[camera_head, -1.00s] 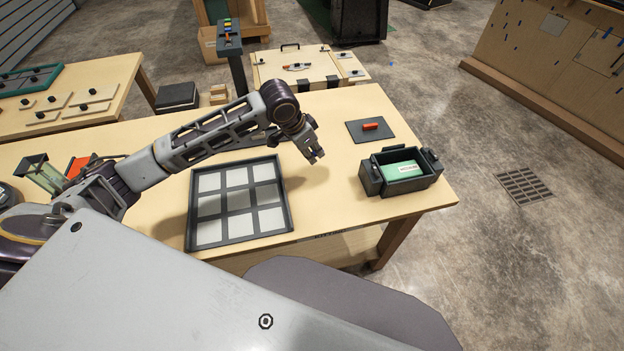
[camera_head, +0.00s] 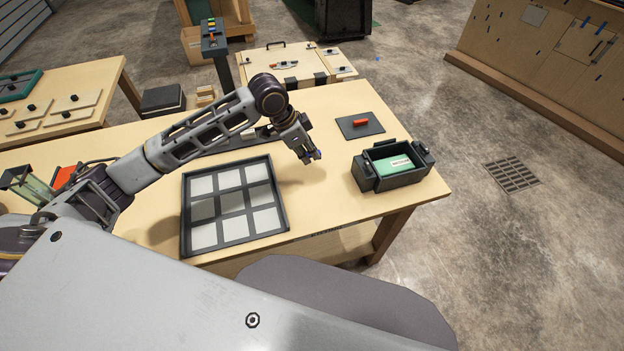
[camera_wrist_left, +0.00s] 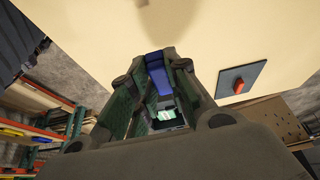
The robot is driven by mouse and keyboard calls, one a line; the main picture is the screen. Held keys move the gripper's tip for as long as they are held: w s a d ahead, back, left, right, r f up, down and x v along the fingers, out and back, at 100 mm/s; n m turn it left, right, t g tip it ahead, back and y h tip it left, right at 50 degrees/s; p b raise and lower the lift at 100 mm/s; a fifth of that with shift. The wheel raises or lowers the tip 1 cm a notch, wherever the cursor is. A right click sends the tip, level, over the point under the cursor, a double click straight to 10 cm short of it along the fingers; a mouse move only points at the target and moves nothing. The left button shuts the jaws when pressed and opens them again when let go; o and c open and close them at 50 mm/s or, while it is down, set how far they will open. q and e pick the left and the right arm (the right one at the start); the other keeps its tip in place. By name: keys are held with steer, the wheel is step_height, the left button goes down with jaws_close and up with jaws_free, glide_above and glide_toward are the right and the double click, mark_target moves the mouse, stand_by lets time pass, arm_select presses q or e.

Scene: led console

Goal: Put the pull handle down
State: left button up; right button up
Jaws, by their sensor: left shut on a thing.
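My left gripper (camera_head: 312,156) is shut on a small blue piece, which I take to be the pull handle (camera_head: 318,154). The blue piece also shows between the fingers in the left wrist view (camera_wrist_left: 158,75). The fingers hide part of it. The gripper is above the wooden table (camera_head: 325,200), between the compartment tray and the open box, and appears clear of the tabletop. My right gripper is not in view.
A dark tray with pale square compartments (camera_head: 285,215) lies left of the gripper. A dark open box (camera_head: 405,182) with a green block (camera_head: 390,164) inside stands to the right. A dark plate (camera_head: 349,131) with a red handle (camera_head: 361,122) lies behind. Tabletop between them is bare.

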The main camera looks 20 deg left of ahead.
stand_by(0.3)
arm_select(q)
glide_above(313, 179)
steer(key=s+a, duration=0.1)
steer(key=shift+a+f, duration=0.15)
steer(key=shift+f, duration=2.35)
steer(key=shift+f, duration=2.5)
steer(key=shift+f, duration=0.1)
steer(key=o, duration=0.8)
